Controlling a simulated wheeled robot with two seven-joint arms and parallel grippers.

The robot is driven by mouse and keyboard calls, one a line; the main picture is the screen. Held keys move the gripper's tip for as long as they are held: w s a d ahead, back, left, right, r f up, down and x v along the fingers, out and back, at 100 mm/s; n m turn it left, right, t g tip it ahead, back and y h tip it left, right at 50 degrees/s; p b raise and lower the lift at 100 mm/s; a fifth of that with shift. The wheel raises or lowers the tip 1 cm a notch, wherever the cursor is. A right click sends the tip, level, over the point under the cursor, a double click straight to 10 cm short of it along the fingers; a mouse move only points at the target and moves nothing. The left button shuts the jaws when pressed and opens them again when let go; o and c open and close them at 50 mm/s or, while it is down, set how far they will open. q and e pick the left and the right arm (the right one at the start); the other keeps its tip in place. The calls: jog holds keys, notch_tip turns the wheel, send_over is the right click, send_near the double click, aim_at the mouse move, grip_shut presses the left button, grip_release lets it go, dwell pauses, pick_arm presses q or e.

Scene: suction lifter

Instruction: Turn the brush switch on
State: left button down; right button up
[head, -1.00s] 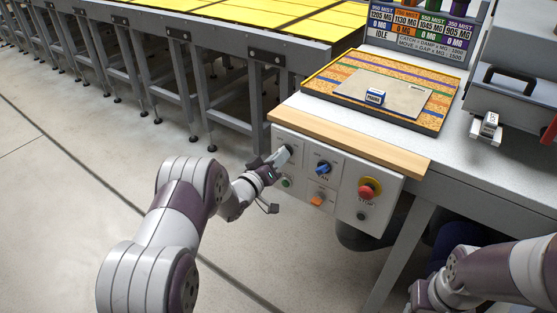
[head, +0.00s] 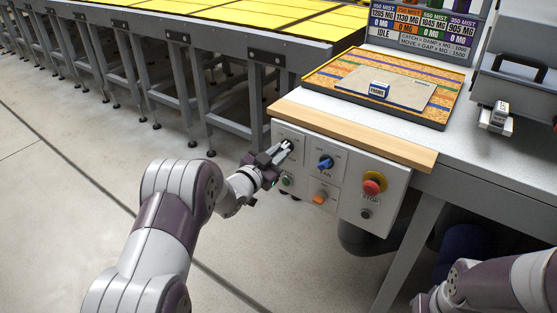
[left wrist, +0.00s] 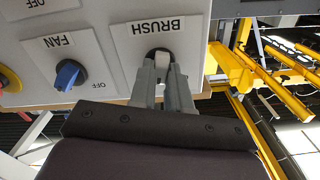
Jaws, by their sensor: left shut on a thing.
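The brush switch (left wrist: 161,54) is a small knob, grey-white where it shows, beside the BRUSH label (left wrist: 155,27) on the white control panel (head: 345,215). In the left wrist view my left gripper (left wrist: 163,64) is shut on it, one finger on each side, and the fingers hide much of the knob. In the head view my left gripper (head: 285,149) reaches the upper left of the panel and covers the switch. My right arm shows at the lower right, with its gripper out of view.
The blue FAN knob (head: 325,163) is just right of the brush switch. A green button (head: 287,181), an orange switch (head: 320,197) and a red stop button (head: 373,183) are close by. A wooden edge (head: 350,133) runs above the panel.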

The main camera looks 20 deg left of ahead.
pick_arm(q)
jog(key=shift+f+m+b, duration=0.1)
jog(key=shift+m+b, duration=2)
jog(key=shift+m, duration=0.7)
jog(key=c, duration=1.1)
grip_release()
jog(key=p+v, duration=0.1)
jog(key=v, duration=1.1)
jog(key=shift+s+a, duration=0.1)
jog(key=shift+s, duration=0.25)
